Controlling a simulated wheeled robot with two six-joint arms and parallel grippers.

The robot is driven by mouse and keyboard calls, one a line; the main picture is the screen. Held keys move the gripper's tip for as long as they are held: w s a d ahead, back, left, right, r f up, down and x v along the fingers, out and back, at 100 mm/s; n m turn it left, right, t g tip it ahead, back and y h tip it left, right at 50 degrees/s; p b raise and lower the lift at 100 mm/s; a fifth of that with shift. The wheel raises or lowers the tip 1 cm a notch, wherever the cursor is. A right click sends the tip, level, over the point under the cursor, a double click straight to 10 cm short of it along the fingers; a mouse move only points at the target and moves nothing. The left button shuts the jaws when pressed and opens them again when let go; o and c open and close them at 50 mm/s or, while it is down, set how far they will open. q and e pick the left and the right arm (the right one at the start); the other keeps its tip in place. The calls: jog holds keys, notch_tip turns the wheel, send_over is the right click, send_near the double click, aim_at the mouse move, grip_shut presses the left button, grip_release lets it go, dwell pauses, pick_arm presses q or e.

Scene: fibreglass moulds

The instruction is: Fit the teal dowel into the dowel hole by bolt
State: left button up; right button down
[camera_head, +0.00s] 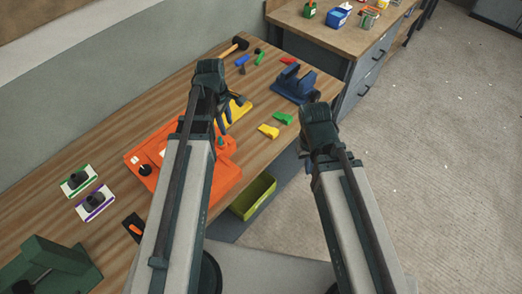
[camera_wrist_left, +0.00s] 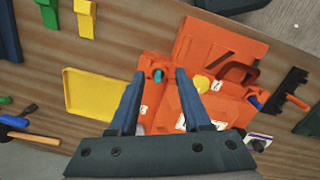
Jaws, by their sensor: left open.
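The orange mould (camera_head: 222,185) lies on the bench under my left arm; it also shows in the left wrist view (camera_wrist_left: 220,48). A small teal piece (camera_wrist_left: 157,75), which looks like the teal dowel, sits at the mould's near-left part in the left wrist view. It appears between my open left fingertips (camera_wrist_left: 160,74); whether they touch it and how deep it sits, I cannot tell. In the head view my left gripper (camera_head: 226,122) is over the bench by the yellow tray (camera_head: 244,112). My right gripper (camera_head: 303,152) is near the bench's front edge; its jaws are hidden.
A yellow piece (camera_head: 268,131), a green piece (camera_head: 284,118) and a blue vise-like block (camera_head: 296,85) lie to the right. Two white-based pieces (camera_head: 78,181) stand at the left. An olive bin (camera_head: 253,196) is below the bench's front edge.

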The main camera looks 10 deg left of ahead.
pick_arm(q)
jog(key=s+d+m+y, duration=0.1)
jog(key=s+d+m, duration=0.5)
jog(key=d+m, duration=0.2)
jog(key=s+d+m+y, duration=0.1)
jog(key=s+d+m, duration=0.4)
jog(key=d+m, duration=0.4)
jog(key=m, duration=0.2)
jog(key=shift+s+m, duration=0.4)
jog(key=shift+d, duration=0.1)
notch_tip(320, 180, down, 8)
jog(key=b, duration=0.8)
